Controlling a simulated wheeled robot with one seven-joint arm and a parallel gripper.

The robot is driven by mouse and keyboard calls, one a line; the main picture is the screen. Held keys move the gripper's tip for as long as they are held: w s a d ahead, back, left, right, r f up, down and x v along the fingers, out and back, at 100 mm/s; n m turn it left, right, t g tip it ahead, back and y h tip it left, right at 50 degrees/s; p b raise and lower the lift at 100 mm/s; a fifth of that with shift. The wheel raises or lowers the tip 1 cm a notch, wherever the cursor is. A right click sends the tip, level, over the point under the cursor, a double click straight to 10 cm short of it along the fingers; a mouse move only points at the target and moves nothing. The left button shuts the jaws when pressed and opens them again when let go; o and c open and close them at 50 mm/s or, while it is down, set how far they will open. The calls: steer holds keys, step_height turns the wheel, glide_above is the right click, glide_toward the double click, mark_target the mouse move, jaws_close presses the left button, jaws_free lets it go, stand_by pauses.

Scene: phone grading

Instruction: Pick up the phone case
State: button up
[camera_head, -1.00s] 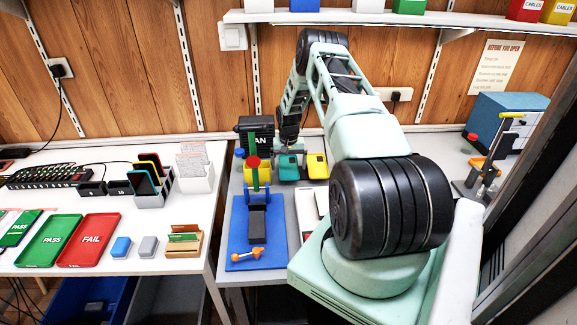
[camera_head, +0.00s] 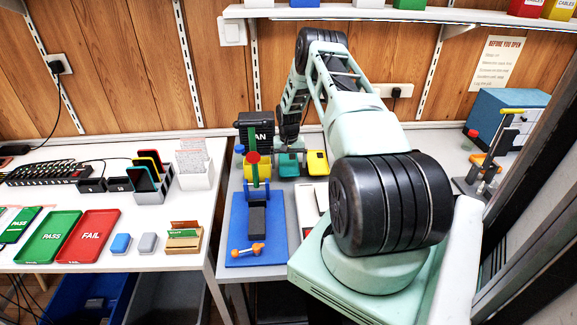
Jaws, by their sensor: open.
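A teal case-like piece (camera_head: 288,167) lies on the right-hand bench, beside a similar yellow piece (camera_head: 317,163). I cannot tell for sure which is the phone case. My gripper (camera_head: 289,149) points down just over the far edge of the teal piece. It is open, but its fingers are small and dark here, and I cannot tell whether they touch the piece. Several dark slabs with red, yellow and teal edges stand in a grey rack (camera_head: 153,198) on the left table.
A blue mat (camera_head: 237,222) with a clamp fixture and an orange-handled tool (camera_head: 247,250) lies left of my arm. A black bin (camera_head: 256,124) stands behind. A shelf (camera_head: 400,14) hangs above. Green PASS (camera_head: 48,240) and red FAIL (camera_head: 88,240) trays lie far left.

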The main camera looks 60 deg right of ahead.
steer(key=c, duration=1.1)
steer(key=shift+o, duration=0.2)
steer(key=shift+r, duration=0.1)
